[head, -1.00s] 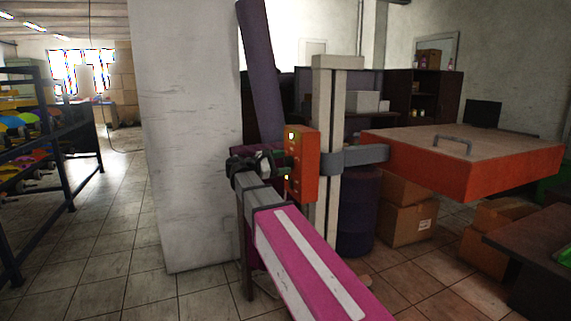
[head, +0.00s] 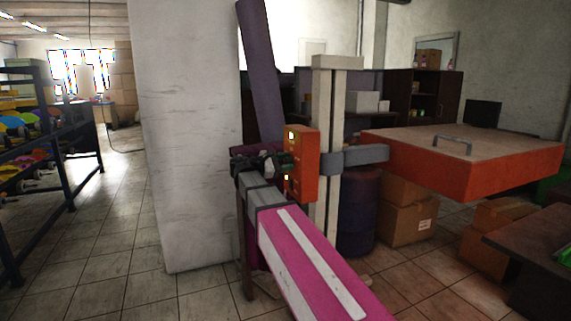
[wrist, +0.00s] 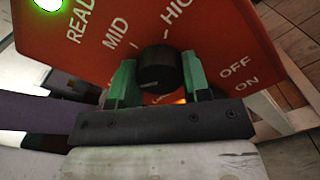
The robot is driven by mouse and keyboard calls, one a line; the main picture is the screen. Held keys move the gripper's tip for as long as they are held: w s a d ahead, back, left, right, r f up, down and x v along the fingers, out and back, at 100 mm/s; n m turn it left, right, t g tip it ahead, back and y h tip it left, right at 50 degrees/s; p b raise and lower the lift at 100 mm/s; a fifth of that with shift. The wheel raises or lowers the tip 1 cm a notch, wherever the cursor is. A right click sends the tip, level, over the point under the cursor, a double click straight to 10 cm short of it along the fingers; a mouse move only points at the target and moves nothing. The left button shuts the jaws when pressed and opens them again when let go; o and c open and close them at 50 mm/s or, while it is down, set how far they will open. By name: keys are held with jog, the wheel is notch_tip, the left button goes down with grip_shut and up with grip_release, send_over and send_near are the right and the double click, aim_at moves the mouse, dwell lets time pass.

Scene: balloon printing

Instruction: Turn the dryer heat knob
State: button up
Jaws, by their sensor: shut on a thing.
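The heat knob (wrist: 160,68) is a round black knob on the red control panel (wrist: 180,25) of the dryer. The panel reads MID and HIGH near the knob, with further lettering partly covered. My gripper (wrist: 158,80) has its two green fingers on either side of the knob, shut on it. In the head view my gripper (head: 280,163) is at the left side of the orange control box (head: 305,165), and the knob cannot be made out there. The dryer's orange head (head: 460,165), with a grey handle on top, extends right from its post.
A bright green light (wrist: 47,4) glows beside the word READY. OFF and ON labels are at the panel's right. A white pillar (head: 190,140) stands left of my arm. A blue barrel (head: 357,215) and cardboard boxes (head: 405,215) stand behind the post.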

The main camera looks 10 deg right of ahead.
jog(key=m, duration=1.1)
dwell(0.3)
jog(key=shift+m, duration=0.3)
jog(key=o, duration=0.9)
jog(key=shift+a, duration=0.15)
jog(key=a, duration=0.3)
jog(key=s+a, duration=0.1)
jog(key=a, duration=0.3)
jog(key=s+a, duration=0.1)
jog(key=a, duration=0.2)
jog(key=shift+a, duration=0.2)
